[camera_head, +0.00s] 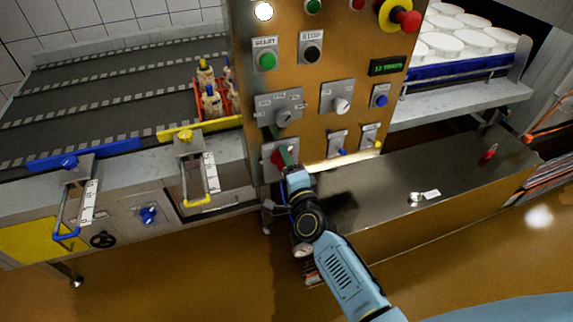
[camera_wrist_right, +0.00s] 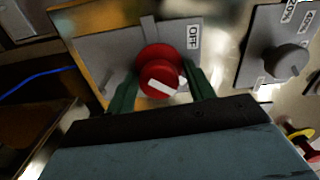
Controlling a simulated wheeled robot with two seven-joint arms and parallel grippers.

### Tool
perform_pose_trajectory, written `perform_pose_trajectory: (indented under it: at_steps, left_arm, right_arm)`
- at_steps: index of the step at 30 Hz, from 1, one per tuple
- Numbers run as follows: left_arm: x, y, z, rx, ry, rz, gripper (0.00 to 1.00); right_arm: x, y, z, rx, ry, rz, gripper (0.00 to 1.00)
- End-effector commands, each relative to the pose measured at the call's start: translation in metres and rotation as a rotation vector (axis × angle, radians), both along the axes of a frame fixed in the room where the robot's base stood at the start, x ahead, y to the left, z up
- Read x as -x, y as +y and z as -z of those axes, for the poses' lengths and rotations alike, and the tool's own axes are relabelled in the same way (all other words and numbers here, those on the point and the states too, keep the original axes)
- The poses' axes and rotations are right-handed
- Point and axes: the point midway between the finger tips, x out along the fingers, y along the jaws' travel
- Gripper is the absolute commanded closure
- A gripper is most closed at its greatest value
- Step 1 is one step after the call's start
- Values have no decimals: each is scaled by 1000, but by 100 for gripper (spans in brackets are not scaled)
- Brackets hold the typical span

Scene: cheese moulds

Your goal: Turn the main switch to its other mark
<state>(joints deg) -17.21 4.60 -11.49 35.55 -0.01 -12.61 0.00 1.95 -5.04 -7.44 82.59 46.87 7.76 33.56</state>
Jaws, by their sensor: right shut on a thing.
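The main switch is a red round knob with a white bar on a grey plate, at the lower left of the orange control panel. In the head view the red switch (camera_head: 277,158) is partly hidden by my right gripper (camera_head: 287,158). In the right wrist view the red knob (camera_wrist_right: 160,60) sits between the two green fingers of my right gripper (camera_wrist_right: 162,84), which is shut on it. The knob's white bar slants down to the right. An OFF label (camera_wrist_right: 193,37) is on the plate at the upper right of the knob. My left gripper is not in view.
A grey dial (camera_head: 283,117) is just above the switch, and smaller switches (camera_head: 338,144) are to its right. A red emergency button (camera_head: 405,18) is at the panel's top right. A steel bench (camera_head: 400,180) stands below right. A conveyor (camera_head: 100,90) with a red crate lies left.

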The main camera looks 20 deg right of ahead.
Motion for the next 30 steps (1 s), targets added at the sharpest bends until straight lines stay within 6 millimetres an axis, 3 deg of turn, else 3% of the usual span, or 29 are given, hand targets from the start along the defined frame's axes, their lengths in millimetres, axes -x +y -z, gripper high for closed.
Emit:
perform_pose_trajectory:
  at_steps: [23,24,30]
  left_arm:
    - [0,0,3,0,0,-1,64]
    - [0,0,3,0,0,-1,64]
    - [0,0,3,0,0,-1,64]
  right_arm:
    - [0,0,1,-107,6,0,70]
    - [0,0,1,-107,6,0,44]
    - [0,0,1,-105,5,0,41]
